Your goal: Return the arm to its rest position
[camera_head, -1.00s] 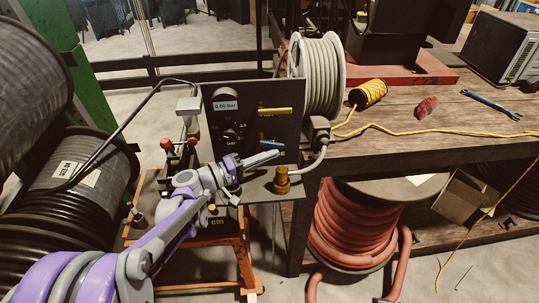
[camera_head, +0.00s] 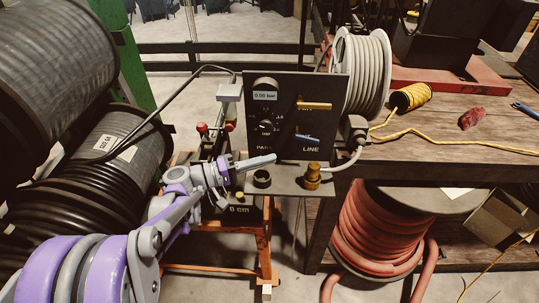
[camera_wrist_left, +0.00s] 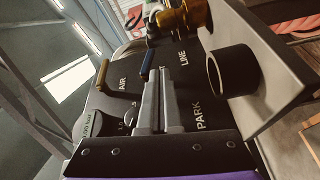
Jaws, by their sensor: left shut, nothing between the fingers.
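My left gripper (camera_head: 272,159) is shut and empty, its fingers pointing right in front of the lower left part of the dark control panel (camera_head: 289,88). In the left wrist view the closed fingers (camera_wrist_left: 158,78) lie over the panel, close to the blue lever (camera_wrist_left: 148,60); I cannot tell whether they touch it. In the head view the blue lever (camera_head: 307,138) shows to the right of and above the fingertips, apart from them. My purple and grey left arm (camera_head: 180,208) comes in from the lower left. My right gripper is out of view.
A black cup (camera_head: 262,178) and brass fitting (camera_head: 312,176) stand on the ledge below the panel. A yellow lever (camera_head: 314,105) sits above the blue one. Black hose reels (camera_head: 105,165) fill the left. A wooden bench (camera_head: 465,145) and red hose reel (camera_head: 375,235) are at right.

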